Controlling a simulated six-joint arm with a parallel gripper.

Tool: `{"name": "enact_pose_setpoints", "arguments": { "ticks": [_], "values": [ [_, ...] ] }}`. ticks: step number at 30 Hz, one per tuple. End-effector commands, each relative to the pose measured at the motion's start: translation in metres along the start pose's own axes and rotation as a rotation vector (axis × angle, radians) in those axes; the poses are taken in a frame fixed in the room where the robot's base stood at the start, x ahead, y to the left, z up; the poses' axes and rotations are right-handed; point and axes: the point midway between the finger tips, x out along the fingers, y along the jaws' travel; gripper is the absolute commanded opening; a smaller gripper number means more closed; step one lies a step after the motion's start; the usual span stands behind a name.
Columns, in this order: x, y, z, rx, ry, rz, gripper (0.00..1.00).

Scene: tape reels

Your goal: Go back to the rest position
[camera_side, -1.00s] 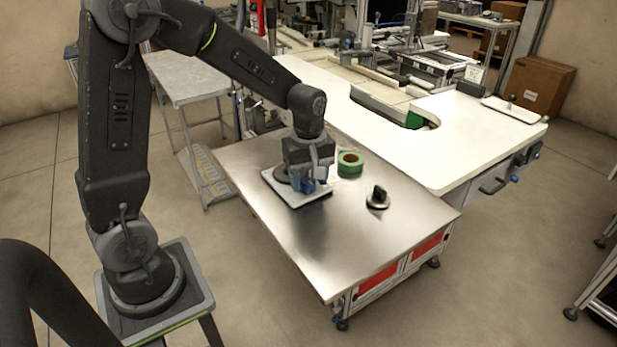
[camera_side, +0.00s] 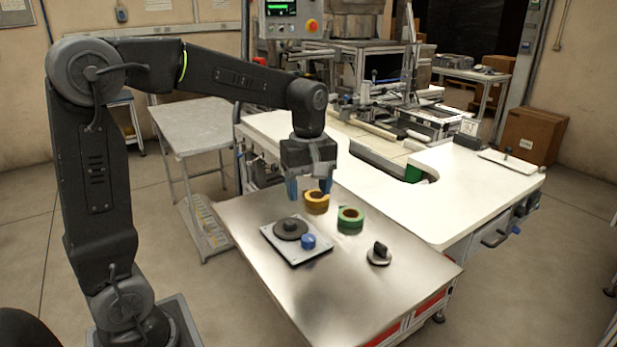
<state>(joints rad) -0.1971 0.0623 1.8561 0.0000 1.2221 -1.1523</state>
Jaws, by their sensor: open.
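My gripper (camera_side: 307,192) hangs above the back of the steel table, fingers pointing down with blue fingertips. It is open and empty. A square light plate (camera_side: 296,253) lies on the table below and in front of it. The plate carries a dark round disc (camera_side: 291,228) and a blue knob (camera_side: 308,241). An orange-yellow tape reel (camera_side: 317,202) lies just behind and right of my gripper's fingers, partly hidden by them. A green tape reel (camera_side: 350,219) lies to its right, apart from the plate.
A dark-handled round piece (camera_side: 379,254) stands on the steel table (camera_side: 345,295) at right. A white worktop (camera_side: 440,200) with a curved cut-out adjoins behind. A grey side table (camera_side: 200,125) stands at left. The front of the steel table is clear.

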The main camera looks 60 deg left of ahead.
Motion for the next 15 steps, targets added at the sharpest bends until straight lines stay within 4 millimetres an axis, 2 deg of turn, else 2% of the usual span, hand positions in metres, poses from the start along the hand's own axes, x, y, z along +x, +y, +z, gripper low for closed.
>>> {"name": "enact_pose_setpoints", "arguments": {
  "ticks": [3,6,15],
  "values": [
    [-0.014,0.001,0.000,0.000,0.001,0.002,0.59],
    [-0.019,0.000,0.000,0.000,0.000,0.001,0.59],
    [-0.021,0.000,0.000,0.000,0.000,0.000,0.59]
  ]
}}
